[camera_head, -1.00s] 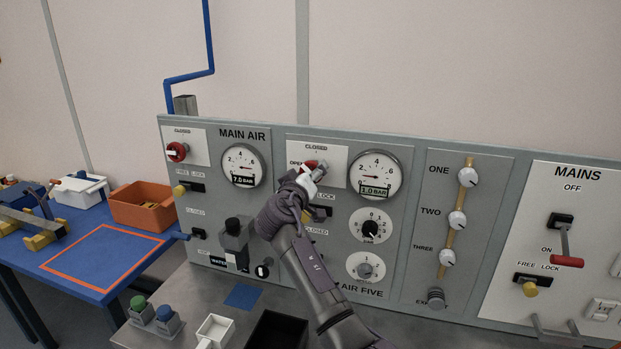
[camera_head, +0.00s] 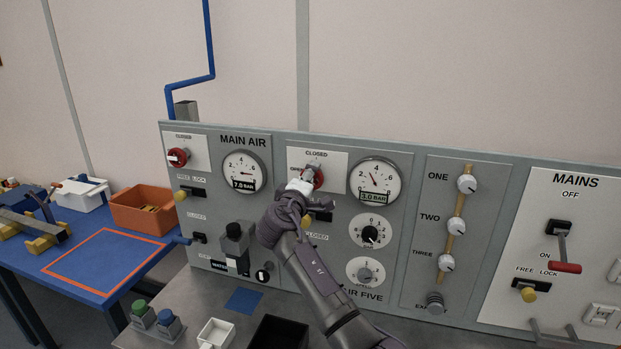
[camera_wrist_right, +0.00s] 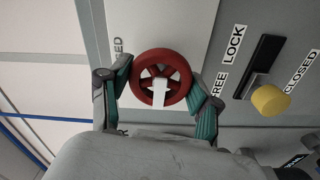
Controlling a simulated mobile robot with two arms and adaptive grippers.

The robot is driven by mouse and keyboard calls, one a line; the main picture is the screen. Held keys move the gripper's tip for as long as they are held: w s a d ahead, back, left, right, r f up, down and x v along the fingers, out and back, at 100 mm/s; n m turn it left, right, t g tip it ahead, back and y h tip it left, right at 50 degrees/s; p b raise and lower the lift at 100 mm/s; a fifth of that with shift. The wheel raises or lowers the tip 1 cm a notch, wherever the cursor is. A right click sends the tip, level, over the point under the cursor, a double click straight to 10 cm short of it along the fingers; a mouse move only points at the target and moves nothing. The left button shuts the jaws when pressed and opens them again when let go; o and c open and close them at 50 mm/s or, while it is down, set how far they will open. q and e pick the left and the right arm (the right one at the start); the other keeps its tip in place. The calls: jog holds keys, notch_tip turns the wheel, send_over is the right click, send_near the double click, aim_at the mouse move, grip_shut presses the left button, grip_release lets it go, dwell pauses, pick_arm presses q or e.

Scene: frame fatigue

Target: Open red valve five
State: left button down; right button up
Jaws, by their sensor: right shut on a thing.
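The red valve wheel (camera_head: 318,176) of AIR FIVE sits on a white plate marked CLOSED at the top. My right gripper (camera_head: 302,186) is at the wheel from below and partly hides it and the OPEN mark. In the right wrist view the wheel (camera_wrist_right: 182,68) has spokes and a white pointer. The fingers of my right gripper (camera_wrist_right: 160,88) are on both sides of the wheel, shut on its rim. The gauge (camera_head: 375,181) beside the valve reads 3.0 BAR. My left gripper is in neither view.
A second red valve (camera_head: 178,158) is under MAIN AIR at the left, beside a gauge (camera_head: 244,172) reading 7.0 BAR. A yellow-knobbed FREE/LOCK slider (camera_wrist_right: 270,100) is close to the right gripper.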

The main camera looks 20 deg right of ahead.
jog(key=shift+r+n, duration=0.15)
jog(key=shift+n, duration=0.15)
jog(key=o, duration=1.1)
jog(key=shift+w, duration=0.1)
jog(key=shift+o, duration=0.2)
jog(key=shift+a, duration=0.1)
jog(key=v, duration=1.2)
